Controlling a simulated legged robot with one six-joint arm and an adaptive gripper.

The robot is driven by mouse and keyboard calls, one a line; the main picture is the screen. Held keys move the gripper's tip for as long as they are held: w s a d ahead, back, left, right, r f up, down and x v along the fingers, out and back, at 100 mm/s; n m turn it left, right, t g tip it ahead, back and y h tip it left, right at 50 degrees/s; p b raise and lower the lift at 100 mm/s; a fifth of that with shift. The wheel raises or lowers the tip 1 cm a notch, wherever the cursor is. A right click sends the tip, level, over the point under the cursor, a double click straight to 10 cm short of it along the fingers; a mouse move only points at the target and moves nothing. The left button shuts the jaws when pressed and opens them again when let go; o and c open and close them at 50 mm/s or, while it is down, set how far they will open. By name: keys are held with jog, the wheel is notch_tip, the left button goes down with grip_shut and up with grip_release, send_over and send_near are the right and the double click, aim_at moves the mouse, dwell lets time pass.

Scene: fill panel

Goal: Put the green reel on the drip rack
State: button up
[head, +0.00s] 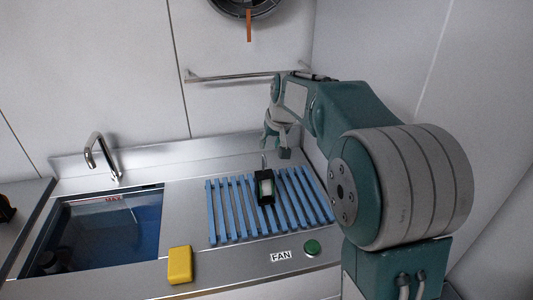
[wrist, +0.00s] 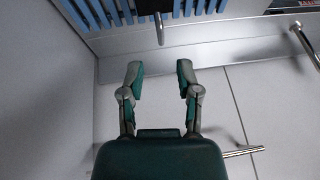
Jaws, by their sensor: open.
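My gripper (head: 278,143) is beyond the far edge of the rack, apart from the object. In the wrist view my gripper (wrist: 160,68) is open with nothing between its fingers. The dark object's end (wrist: 150,5) and its metal piece (wrist: 160,28) show at the top edge there, ahead of the fingertips, with part of the rack (wrist: 92,14).
A sink (head: 105,235) with bluish water and a tap (head: 98,155) is at left. A yellow sponge (head: 180,264) lies on the front counter. A wall rail (head: 230,77) and side wall are near my arm.

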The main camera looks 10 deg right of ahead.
jog(key=s+r, duration=0.6)
jog(key=s, duration=0.4)
jog(key=s+f, duration=0.3)
jog(key=s, duration=0.8)
jog(key=s+f+t+h, duration=0.1)
jog(key=s+f, duration=0.2)
jog(key=s, duration=0.9)
jog(key=shift+s+a+f, duration=0.15)
jog(key=shift+s+a, duration=0.15)
jog(key=shift+a, duration=0.15)
